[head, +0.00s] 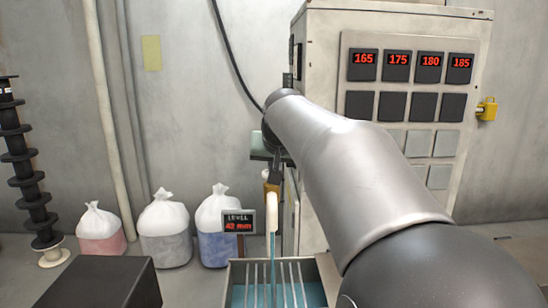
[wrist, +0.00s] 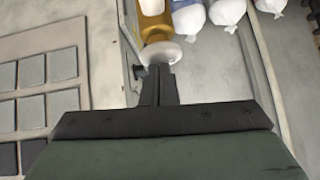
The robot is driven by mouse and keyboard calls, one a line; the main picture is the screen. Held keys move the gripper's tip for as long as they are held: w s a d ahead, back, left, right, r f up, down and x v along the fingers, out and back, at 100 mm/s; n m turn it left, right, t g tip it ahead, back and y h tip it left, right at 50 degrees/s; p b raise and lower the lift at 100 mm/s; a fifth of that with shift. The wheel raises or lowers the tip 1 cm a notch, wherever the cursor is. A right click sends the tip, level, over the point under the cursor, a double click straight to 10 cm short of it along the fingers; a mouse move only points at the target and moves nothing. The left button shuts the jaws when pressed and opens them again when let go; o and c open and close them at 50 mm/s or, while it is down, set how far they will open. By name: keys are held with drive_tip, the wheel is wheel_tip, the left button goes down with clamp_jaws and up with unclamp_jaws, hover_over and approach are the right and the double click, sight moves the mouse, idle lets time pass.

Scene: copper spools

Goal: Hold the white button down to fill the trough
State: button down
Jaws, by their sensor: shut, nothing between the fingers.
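The white button (wrist: 162,52) is a round cap on a brass valve body (wrist: 153,24) in the wrist view. My gripper (wrist: 157,74) is shut and empty, its fingertips against or very close to the button's rim. In the head view my arm hides the button; the brass valve (head: 271,187) and its pale spout (head: 271,212) show below my gripper's body. A thin blue stream (head: 273,246) runs from the spout into the trough (head: 318,270), where blue liquid lies under metal bars. The level display (head: 239,222) reads 42 mm.
A beige cabinet (head: 318,40) with displays 165, 175, 180 and 185 stands close beside my arm, a yellow padlock (head: 487,109) on its side. Several filled bags (head: 165,228) and a stack of black spools (head: 30,175) stand left. A dark box (head: 105,283) is at front left.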

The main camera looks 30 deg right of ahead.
wheel_tip(320, 180, up, 4)
drive_tip(key=p, duration=0.4)
drive_tip(key=shift+d+r, duration=0.15)
drive_tip(key=b+v, duration=0.2)
drive_tip(key=v, duration=0.7)
drive_tip(key=shift+s+r+b, duration=0.25)
drive_tip(key=shift+s+b, duration=0.05)
drive_tip(key=s+a+f+n+g+y, duration=0.1)
drive_tip(key=s+a+f+g, duration=0.2)
drive_tip(key=f, duration=0.7)
drive_tip(key=s+a+f+n+g+y, duration=0.1)
drive_tip(key=s+a+f+n, duration=0.15)
drive_tip(key=a+f, duration=0.45)
drive_tip(key=s+a+f+n+g, duration=0.1)
drive_tip(key=s+f+g, duration=0.1)
drive_tip(key=s+f, duration=0.6)
drive_tip(key=s+a+f+g+y, duration=0.1)
drive_tip(key=s+a+f, duration=0.1)
drive_tip(key=s+f, duration=0.6)
wheel_tip(320, 180, down, 5)
drive_tip(key=shift+a+f+n+g, duration=0.1)
drive_tip(key=shift+a+n+g, duration=0.25)
drive_tip(key=shift+g, duration=0.05)
